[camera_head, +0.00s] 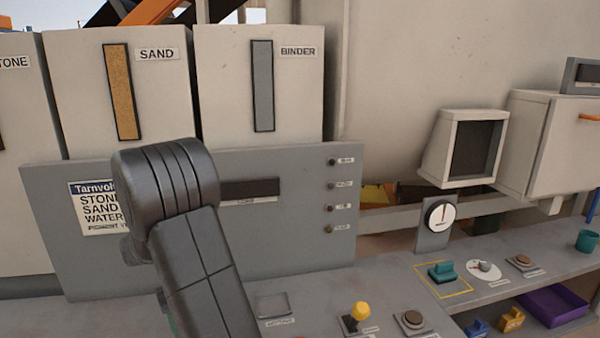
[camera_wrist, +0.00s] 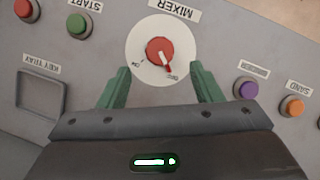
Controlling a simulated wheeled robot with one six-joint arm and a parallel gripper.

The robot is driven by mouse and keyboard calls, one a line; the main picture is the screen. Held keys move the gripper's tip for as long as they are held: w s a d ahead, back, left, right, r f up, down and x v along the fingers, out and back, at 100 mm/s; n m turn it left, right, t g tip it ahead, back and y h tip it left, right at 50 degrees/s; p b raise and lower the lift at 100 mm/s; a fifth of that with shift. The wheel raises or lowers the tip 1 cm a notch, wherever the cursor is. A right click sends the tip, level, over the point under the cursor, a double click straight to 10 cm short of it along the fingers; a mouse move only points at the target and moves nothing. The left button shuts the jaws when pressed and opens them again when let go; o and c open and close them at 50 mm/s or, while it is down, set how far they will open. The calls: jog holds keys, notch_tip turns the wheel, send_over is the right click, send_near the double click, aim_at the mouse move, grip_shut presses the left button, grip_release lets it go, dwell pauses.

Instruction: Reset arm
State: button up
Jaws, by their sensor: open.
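My gripper (camera_wrist: 157,85) shows in the wrist view with two green fingers spread apart, and nothing is between them. A red rotary knob labelled MIXER (camera_wrist: 160,52) on a white round plate lies just beyond the fingertips, and I see no contact with it. In the head view my dark grey arm (camera_head: 195,250) rises in front of the panel at the lower left. The gripper itself is hidden in the head view.
The wrist view shows a red button (camera_wrist: 25,10), a green START button (camera_wrist: 78,24), a key tray (camera_wrist: 40,92), a purple button (camera_wrist: 247,88) and an orange button (camera_wrist: 291,105). The head view shows a yellow-knobbed lever (camera_head: 359,312), a teal switch (camera_head: 442,271), a purple bin (camera_head: 552,306) and a dial gauge (camera_head: 440,216).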

jog(key=x, duration=0.6)
jog(key=shift+s+f, duration=0.15)
jog(key=shift+f, duration=0.2)
jog(key=shift+r, duration=0.1)
